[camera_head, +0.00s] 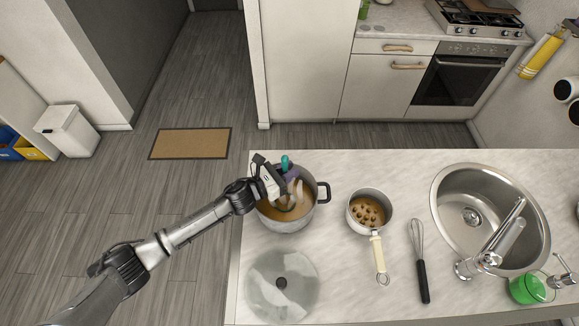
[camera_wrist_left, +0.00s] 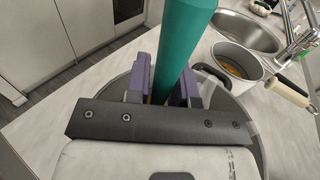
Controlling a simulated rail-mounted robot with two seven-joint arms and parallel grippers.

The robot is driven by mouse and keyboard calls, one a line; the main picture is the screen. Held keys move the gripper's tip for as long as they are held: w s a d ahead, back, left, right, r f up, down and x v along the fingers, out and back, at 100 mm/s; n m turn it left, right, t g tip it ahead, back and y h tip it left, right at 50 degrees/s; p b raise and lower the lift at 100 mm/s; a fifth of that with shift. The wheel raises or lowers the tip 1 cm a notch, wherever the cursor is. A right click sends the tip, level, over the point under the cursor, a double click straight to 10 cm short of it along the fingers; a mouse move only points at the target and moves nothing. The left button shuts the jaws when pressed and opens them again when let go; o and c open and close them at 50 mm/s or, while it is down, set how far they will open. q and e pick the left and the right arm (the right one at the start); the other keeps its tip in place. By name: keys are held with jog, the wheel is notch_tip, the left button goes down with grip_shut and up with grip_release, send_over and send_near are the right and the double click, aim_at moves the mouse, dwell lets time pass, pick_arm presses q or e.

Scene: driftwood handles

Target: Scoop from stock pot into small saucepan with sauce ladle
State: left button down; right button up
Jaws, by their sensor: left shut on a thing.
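The stock pot (camera_head: 311,214) stands on the counter with brown liquid in it. My left gripper (camera_head: 290,177) is over the pot and shut on the teal handle of the sauce ladle (camera_head: 285,161). In the left wrist view the ladle (camera_wrist_left: 185,40) rises between the purple fingers. The ladle's lower part is inside the pot, and its bowl is mostly hidden by the gripper and liquid. The small saucepan (camera_head: 353,216) stands to the right of the pot, with brown contents and round lumps in it and a cream handle pointing toward the front. My right gripper is not in view.
A glass lid (camera_head: 262,300) lies in front of the pot. A whisk (camera_head: 421,265) lies right of the saucepan. Further right are the sink (camera_head: 455,210), its tap (camera_head: 490,258) and a green container (camera_head: 530,290). The counter between pot and saucepan is clear.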

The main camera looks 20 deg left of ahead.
pick_arm(q)
notch_tip(320, 180, up, 13)
jog(key=p, duration=0.9)
dwell(0.4)
jog(key=shift+p, duration=0.3)
jog(key=shift+r+p, duration=2.4)
jog(key=shift+r, duration=0.55)
